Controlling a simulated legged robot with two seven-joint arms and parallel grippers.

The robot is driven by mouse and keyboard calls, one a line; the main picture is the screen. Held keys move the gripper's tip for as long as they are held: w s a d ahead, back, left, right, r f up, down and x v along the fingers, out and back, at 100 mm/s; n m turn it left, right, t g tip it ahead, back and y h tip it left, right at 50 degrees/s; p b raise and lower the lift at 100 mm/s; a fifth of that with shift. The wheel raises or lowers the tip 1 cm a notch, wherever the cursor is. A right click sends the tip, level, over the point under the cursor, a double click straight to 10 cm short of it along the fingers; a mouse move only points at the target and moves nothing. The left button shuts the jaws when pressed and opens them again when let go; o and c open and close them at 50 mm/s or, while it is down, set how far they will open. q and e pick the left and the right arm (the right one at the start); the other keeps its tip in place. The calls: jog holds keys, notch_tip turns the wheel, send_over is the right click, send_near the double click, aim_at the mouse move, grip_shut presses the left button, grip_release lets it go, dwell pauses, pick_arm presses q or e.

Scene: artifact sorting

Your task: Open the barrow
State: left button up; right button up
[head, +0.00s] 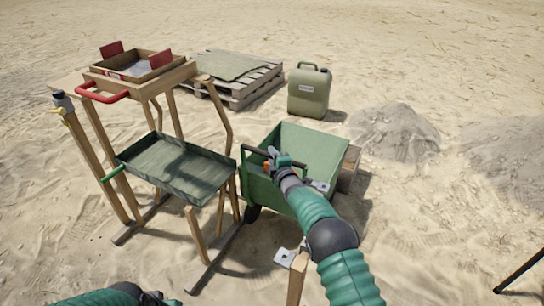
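The green barrow (318,146) stands on the sand right of centre in the head view, an open-topped box with a dark wheel at its lower left. Metal brackets show at its near right side. My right gripper (272,156) is at the barrow's near upper edge, by a dark bar. My forearm covers part of the barrow's front. The fingers are small and overlap the bar, so I cannot tell whether they hold it. My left gripper (152,298) shows only partly at the bottom edge, away from the barrow; its fingers are unclear.
A wooden sieve stand (182,118) with a dark green tray (176,166) and red-handled top box stands close on the left. A pallet (238,92), a green jerrycan (309,92) and grey heaps (394,132) lie behind. Sand at the lower right is mostly free.

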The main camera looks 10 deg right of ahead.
jog(key=o, duration=0.4)
jog(key=shift+w+d+f, duration=0.15)
jog(key=shift+w+d, duration=0.05)
jog(key=shift+d, duration=0.1)
jog(key=shift+s+a, duration=0.1)
jog(key=shift+s, duration=0.1)
jog(key=shift+s+r+p, duration=0.25)
jog(key=shift+s+p, duration=0.05)
jog(key=shift+p, duration=0.05)
jog(key=p+v, duration=0.6)
jog(key=v, duration=1)
jog(key=shift+f, duration=0.15)
